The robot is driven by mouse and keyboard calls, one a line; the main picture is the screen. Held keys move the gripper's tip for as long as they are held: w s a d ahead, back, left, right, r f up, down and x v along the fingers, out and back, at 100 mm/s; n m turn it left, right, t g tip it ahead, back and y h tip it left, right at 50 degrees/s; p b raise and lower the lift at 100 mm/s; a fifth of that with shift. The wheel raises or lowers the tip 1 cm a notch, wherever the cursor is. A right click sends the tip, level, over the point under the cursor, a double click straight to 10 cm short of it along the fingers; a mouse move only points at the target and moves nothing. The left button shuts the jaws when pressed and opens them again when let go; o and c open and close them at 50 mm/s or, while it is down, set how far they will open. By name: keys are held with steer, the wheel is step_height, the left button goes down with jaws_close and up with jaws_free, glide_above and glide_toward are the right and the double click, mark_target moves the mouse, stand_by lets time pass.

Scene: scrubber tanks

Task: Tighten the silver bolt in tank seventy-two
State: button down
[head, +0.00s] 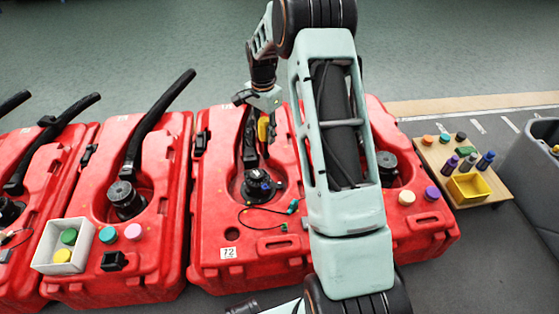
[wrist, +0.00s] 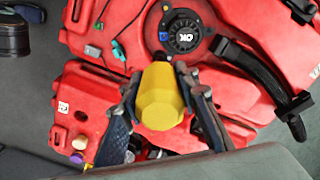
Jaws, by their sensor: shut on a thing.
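Tank seventy-two (head: 207,250) is the red tank in the middle of the head view, with a white "72" label (head: 229,252). Its round black fitting (head: 257,186) has a blue piece on it. The yellow handle (head: 263,130) hangs below the jaws in the head view. I cannot make out a silver bolt.
Loose wires with green connectors (head: 293,206) lie on the tank. Other red tanks (head: 105,275) stand on both sides. Floor behind is clear.

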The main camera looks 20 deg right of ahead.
steer(key=w+d+f+m+b, duration=0.1)
steer(key=d+f+m+b, duration=0.1)
steer(key=f, duration=0.5)
steer(key=w+d+f+m+b, duration=0.2)
steer(key=f+m, duration=0.3)
steer(key=f, duration=0.3)
steer(key=w+d+f+m+b, duration=0.2)
steer(key=f+m, duration=0.2)
steer(key=f, duration=0.4)
steer(key=shift+d+f, duration=0.15)
steer(key=shift+d, duration=0.15)
steer(key=shift+f+b, duration=0.1)
steer(key=shift+b, duration=0.35)
steer(key=c, duration=2.2)
jaws_free()
jaws_close()
steer(key=shift+f+b, duration=0.35)
steer(key=shift+b, duration=0.3)
steer(key=shift+f, duration=0.2)
